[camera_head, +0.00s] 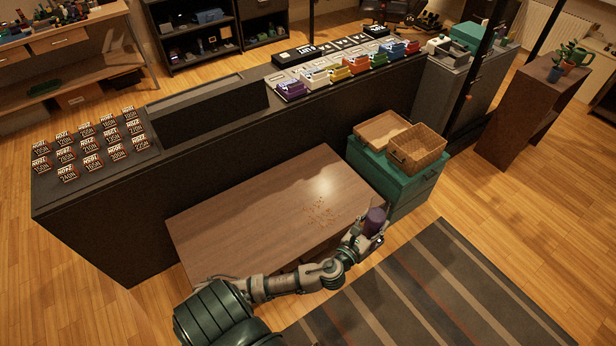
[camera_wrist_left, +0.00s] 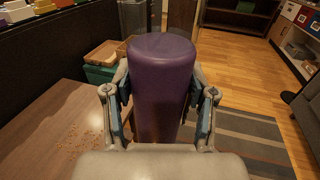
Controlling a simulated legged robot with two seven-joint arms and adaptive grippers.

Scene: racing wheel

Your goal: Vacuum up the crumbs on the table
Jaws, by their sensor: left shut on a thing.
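My left gripper (camera_head: 368,238) is shut on a purple cylindrical handheld vacuum (camera_head: 375,221), at the right end of the wooden table (camera_head: 240,222). In the left wrist view the purple vacuum (camera_wrist_left: 162,85) stands between the two fingers of my left gripper (camera_wrist_left: 160,100), its rounded end towards the camera. The crumbs (camera_head: 320,211) lie scattered on the right part of the tabletop, left of the vacuum. They also show as small specks in the left wrist view (camera_wrist_left: 85,136). The vacuum's nozzle is hidden. My right gripper is not in view.
A green cabinet (camera_head: 408,186) with a wooden tray (camera_head: 382,130) and a wicker basket (camera_head: 417,147) stands beyond the table's right end. A long dark counter (camera_head: 110,225) runs behind the table. A striped rug (camera_head: 430,290) lies in front. The table's left part is clear.

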